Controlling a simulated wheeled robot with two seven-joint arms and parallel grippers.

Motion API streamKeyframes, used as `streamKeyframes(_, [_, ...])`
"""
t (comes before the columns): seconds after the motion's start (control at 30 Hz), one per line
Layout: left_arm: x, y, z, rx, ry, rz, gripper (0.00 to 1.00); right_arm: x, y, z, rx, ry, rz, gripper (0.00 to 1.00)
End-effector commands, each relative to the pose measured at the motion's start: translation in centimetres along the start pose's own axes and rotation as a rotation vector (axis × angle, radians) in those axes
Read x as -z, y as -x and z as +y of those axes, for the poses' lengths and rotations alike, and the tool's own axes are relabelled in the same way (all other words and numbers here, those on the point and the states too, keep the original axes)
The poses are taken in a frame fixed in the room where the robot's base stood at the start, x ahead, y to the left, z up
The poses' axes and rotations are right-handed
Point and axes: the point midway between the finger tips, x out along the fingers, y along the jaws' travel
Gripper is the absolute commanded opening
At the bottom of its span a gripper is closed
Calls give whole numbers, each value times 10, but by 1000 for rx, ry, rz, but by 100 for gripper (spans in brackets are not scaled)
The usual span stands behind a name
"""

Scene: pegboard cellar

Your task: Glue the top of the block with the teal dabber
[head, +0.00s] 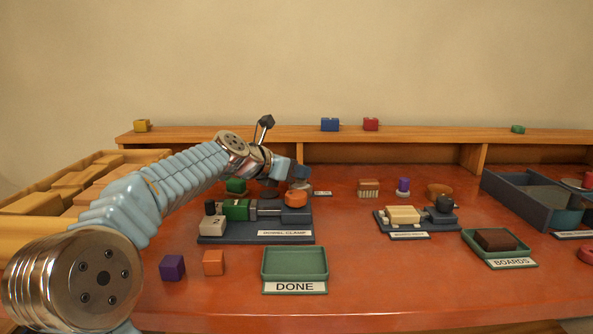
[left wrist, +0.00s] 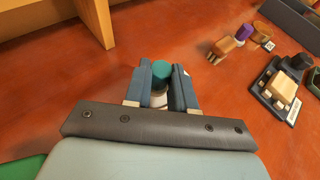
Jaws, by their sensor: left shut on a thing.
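My left gripper (head: 300,173) is at the back of the red bench, behind the dowel clamp. It is shut on the teal dabber (left wrist: 161,70), whose round teal top shows between the two blue fingers in the left wrist view (left wrist: 160,88). A pale part shows below the teal top. A green block (head: 236,209) sits in the dowel clamp (head: 225,239), and a cream block (head: 402,214) sits in a smaller dark fixture (head: 418,226) to the right. I cannot tell which block is meant. My right gripper is out of view.
A green tray marked DONE (head: 294,281) is in front of the clamp. Purple (head: 172,268) and orange (head: 213,263) cubes lie left of it. A BOARDS tray (head: 520,254) holds a brown board. A peg holder (head: 368,188) and purple piece (head: 403,186) stand behind. The bench centre is clear.

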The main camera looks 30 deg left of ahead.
Motion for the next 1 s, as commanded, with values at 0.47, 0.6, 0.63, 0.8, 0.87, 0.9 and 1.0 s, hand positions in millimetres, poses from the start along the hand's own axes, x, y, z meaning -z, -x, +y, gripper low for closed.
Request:
streamKeyframes(0.47, [5, -2, 0, 0, 0, 0, 0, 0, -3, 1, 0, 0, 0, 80])
streamKeyframes(0.6, [6, -3, 0, 0, 0, 0, 0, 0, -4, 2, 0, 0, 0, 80])
streamKeyframes(0.63, [7, -3, 0, 0, 0, 0, 0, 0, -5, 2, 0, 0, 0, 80])
streamKeyframes(0.8, [9, -4, 0, 0, 0, 0, 0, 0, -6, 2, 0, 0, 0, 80])
streamKeyframes(0.87, [9, -4, 0, 0, 0, 0, 0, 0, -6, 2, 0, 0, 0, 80])
streamKeyframes(0.9, [10, -4, 0, 0, 0, 0, 0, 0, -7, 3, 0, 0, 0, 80])
streamKeyframes(1.0, [10, -4, 0, 0, 0, 0, 0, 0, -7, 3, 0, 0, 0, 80])
